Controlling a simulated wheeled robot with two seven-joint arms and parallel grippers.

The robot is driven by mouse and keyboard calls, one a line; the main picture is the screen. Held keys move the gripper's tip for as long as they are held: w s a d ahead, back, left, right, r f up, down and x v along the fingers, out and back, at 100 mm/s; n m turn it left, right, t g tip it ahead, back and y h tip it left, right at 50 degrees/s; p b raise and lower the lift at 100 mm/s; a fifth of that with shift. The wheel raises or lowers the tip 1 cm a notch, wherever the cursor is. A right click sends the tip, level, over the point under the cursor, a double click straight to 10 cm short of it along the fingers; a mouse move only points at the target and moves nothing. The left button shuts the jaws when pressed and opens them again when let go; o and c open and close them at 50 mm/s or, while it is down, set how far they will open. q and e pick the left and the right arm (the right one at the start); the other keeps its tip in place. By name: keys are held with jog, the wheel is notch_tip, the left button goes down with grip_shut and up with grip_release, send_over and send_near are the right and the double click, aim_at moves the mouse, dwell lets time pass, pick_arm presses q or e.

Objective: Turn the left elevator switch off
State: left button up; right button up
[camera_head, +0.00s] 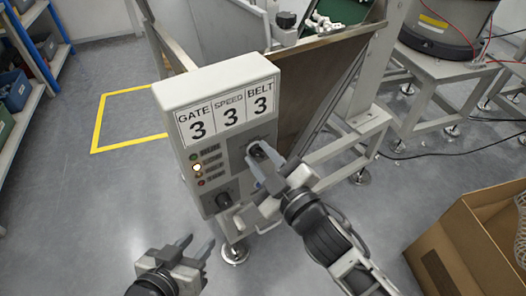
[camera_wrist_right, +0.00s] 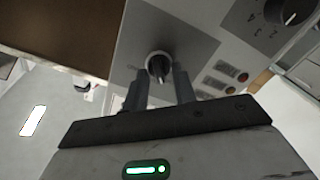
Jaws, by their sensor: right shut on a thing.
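A white control box (camera_head: 208,120) carries a sign reading GATE 3, SPEED 3, BELT 3. A dark rotary switch (camera_wrist_right: 158,65) sits on a grey plate on its front. My right gripper (camera_head: 264,160) reaches the upper right of this front and is shut on the switch, one finger on each side; the fingers partly hide it in the head view. A second black knob (camera_head: 223,199) sits lower on the front; it also shows with numbers around it in the right wrist view (camera_wrist_right: 290,12). My left gripper (camera_head: 193,246) is open and empty, below and left of the box.
Small indicator lamps line the box's left side; one lamp (camera_head: 197,167) glows yellowish. A brown metal hopper (camera_head: 310,85) stands behind the box. A cardboard box (camera_head: 480,235) is at the lower right, and a round feeder (camera_head: 440,35) stands behind.

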jog(key=shift+n, duration=0.7)
jog(key=o, duration=1)
jog(key=shift+b+v, duration=0.35)
jog(key=shift+v, duration=7.65)
